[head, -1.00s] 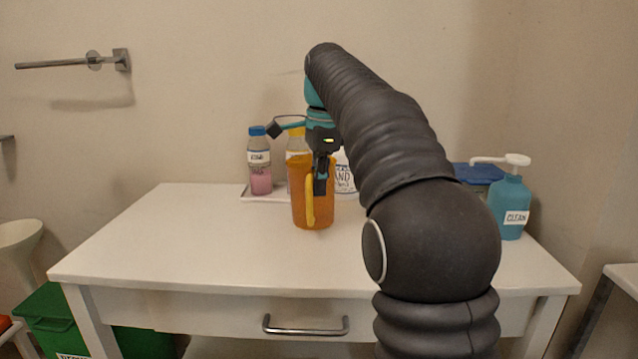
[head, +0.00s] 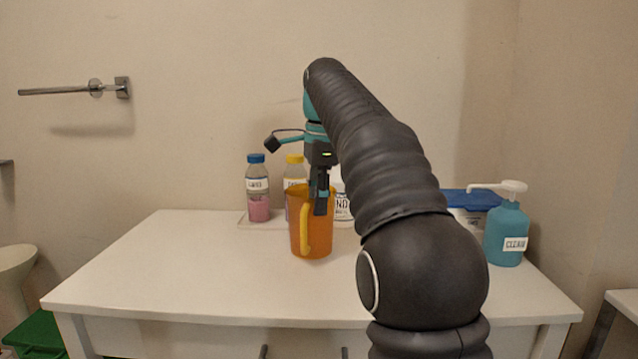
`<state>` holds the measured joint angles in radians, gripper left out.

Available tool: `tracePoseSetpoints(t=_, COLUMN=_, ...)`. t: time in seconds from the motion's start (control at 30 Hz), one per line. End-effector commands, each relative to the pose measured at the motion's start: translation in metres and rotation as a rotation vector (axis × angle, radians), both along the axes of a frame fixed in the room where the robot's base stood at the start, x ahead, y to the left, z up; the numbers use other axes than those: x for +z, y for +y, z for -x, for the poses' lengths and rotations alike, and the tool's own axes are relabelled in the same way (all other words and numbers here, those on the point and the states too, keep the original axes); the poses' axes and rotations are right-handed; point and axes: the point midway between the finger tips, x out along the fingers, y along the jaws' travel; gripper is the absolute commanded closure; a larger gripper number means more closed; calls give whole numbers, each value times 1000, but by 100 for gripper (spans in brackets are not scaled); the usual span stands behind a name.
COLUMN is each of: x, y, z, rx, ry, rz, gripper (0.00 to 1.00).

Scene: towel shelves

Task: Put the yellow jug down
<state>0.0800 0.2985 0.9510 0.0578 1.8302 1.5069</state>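The yellow jug (head: 318,243), orange-yellow with a yellow handle facing the front left, stands upright on the white table (head: 190,275), in front of the bottles. My gripper (head: 319,208) points down at the jug's rim. A dark fingertip overlaps the upper right part of the jug, and the lower part of the jug is clear of it. The fingers are seen nearly edge-on, so the gap between them is hard to see, but they sit higher on the jug than before while the jug stays on the table. Some of the far finger is hidden.
Behind the jug, a blue-capped bottle (head: 257,190) and a yellow-capped bottle (head: 294,170) stand on a white tray (head: 245,222). A teal pump bottle (head: 507,236) and a blue-lidded box (head: 468,200) are at the right. The table's left side is clear.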

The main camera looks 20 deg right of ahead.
Motion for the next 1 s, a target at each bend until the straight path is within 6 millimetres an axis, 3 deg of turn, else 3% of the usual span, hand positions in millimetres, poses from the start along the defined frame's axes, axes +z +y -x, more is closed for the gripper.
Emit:
tracePoseSetpoints(t=0.33, x=38, y=-2, z=2, rx=0, ry=-4, rz=0, gripper=69)
tracePoseSetpoints(t=0.73, x=48, y=-2, z=5, rx=10, ry=-7, rz=1, gripper=69)
tracePoseSetpoints(t=0.87, x=49, y=1, z=17, rx=83, ry=-31, rz=9, gripper=69)
tracePoseSetpoints(t=1.0, x=42, y=7, z=42, rx=246, ry=-85, rz=35, gripper=69)
